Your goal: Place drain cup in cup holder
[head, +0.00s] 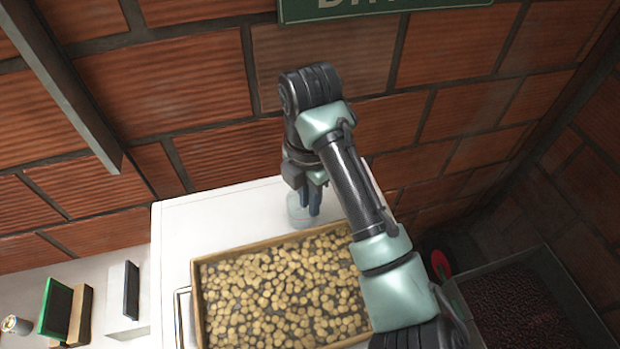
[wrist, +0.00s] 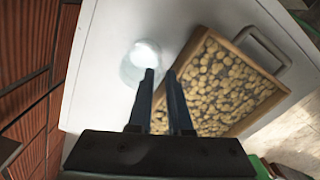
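A clear, pale cup (head: 298,213), which looks like the drain cup, stands on the white tabletop behind the tray of beans. In the wrist view the cup (wrist: 138,62) lies at the tip of the left finger, which overlaps its edge. My gripper (head: 314,212) points down at the cup, partly covering it in the head view. I cannot tell whether a finger touches the cup. I cannot identify a cup holder in either view.
A wooden-rimmed tray (head: 195,290) of pale beans fills much of the white table (head: 172,235). A brick wall (head: 190,75) stands close behind. A bin of dark beans (head: 525,310) is at right. A green-framed panel (head: 56,308) and small can (head: 15,325) are at lower left.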

